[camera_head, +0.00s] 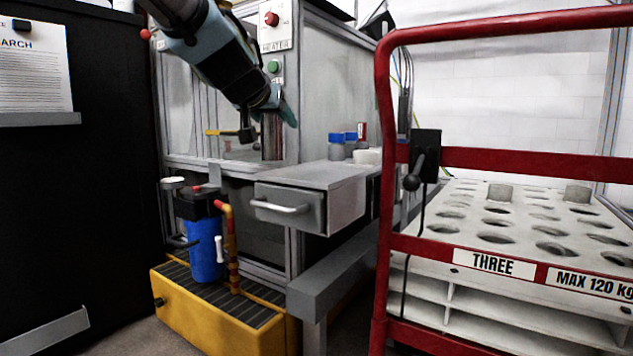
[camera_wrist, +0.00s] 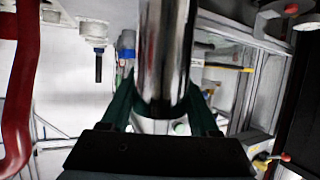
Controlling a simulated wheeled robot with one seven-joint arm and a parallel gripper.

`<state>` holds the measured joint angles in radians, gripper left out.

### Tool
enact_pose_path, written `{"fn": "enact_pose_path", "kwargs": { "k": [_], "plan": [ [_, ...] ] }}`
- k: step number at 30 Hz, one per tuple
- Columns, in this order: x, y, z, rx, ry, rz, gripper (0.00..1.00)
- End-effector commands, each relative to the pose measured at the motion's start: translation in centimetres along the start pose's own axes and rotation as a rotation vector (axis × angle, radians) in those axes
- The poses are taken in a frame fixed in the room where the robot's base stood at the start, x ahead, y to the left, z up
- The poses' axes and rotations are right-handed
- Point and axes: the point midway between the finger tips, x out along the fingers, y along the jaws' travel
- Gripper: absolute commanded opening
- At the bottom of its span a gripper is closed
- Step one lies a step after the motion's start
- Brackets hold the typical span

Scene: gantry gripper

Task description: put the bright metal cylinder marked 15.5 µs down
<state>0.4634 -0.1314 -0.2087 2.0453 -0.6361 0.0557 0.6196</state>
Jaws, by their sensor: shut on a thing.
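A bright metal cylinder (camera_head: 271,139) hangs upright below my gripper (camera_head: 275,108) in the head view, in front of the grey framed cabinet and above the drawer unit. In the wrist view the shiny cylinder (camera_wrist: 165,60) stands between the green fingers of my gripper (camera_wrist: 162,105), which are shut on it. No marking can be read on it. The cylinder's lower end is close to the cabinet's ledge in the head view; I cannot tell whether it touches.
A red-framed cart (camera_head: 383,200) at the right bears a white rack (camera_head: 470,222) with many holes and two pale cylinders (camera_head: 500,191) in it. Blue-capped bottles (camera_head: 337,150) stand on the bench. A grey drawer (camera_head: 290,207) and a blue filter (camera_head: 204,250) are below.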

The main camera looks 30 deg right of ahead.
Motion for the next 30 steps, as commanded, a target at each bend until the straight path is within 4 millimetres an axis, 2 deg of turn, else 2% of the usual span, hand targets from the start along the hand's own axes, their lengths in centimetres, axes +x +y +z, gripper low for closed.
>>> {"fn": "enact_pose_path", "kwargs": {
  "k": [6,9,11,18,30],
  "plan": [
    [-1.2,2.4,0.6,0.023,0.005,0.052,0.00],
    [-1.2,3.0,0.4,0.028,0.002,0.065,0.00],
    [-0.7,3.1,0.1,0.029,0.001,0.067,0.00],
    [3.4,3.4,-2.1,0.027,-0.004,0.066,0.00],
    [5.1,3.5,-2.4,0.033,-0.004,0.063,0.00]
  ]
}}
